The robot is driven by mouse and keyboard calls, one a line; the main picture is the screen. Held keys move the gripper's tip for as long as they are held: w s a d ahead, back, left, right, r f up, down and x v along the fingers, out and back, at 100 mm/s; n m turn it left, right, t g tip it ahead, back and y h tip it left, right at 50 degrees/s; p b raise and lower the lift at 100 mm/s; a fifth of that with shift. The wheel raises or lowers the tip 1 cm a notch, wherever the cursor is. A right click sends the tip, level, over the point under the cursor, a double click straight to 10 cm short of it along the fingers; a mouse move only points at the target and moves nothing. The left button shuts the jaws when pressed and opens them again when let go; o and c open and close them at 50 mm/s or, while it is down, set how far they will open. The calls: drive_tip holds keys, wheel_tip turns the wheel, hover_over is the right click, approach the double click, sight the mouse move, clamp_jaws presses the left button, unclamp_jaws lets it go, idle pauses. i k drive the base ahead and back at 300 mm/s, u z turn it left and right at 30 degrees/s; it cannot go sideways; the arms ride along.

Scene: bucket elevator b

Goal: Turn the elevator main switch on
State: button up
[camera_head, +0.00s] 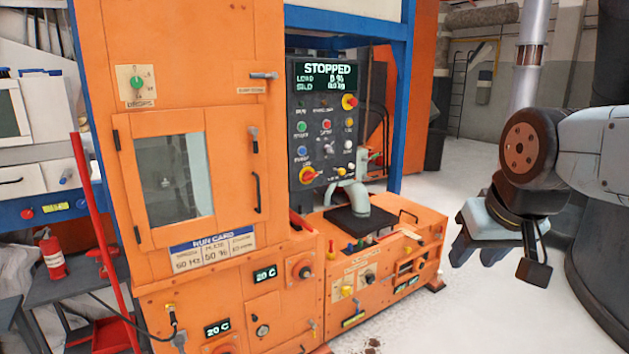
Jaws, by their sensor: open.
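The orange bucket elevator (105,30) stands at left and centre, with a dark control panel (322,125) whose screen reads STOPPED, load 0 %. A large rotary knob (300,270) sits on the orange front below. I cannot tell which one is the main switch, and the small labels are unreadable. My gripper (477,256) is at the right, pointing down, open and empty, well apart from the panel and touching nothing.
A low orange unit (428,228) with knobs and a grey spout (359,195) juts out below the panel. A blue frame post (402,110) stands right of the panel. A red bar (97,215) leans at left. White floor (480,318) is clear between the machine and my arm.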

sight(308, 176)
drive_tip(key=u, duration=0.1)
drive_tip(key=i, duration=1)
drive_tip(key=z, duration=0.1)
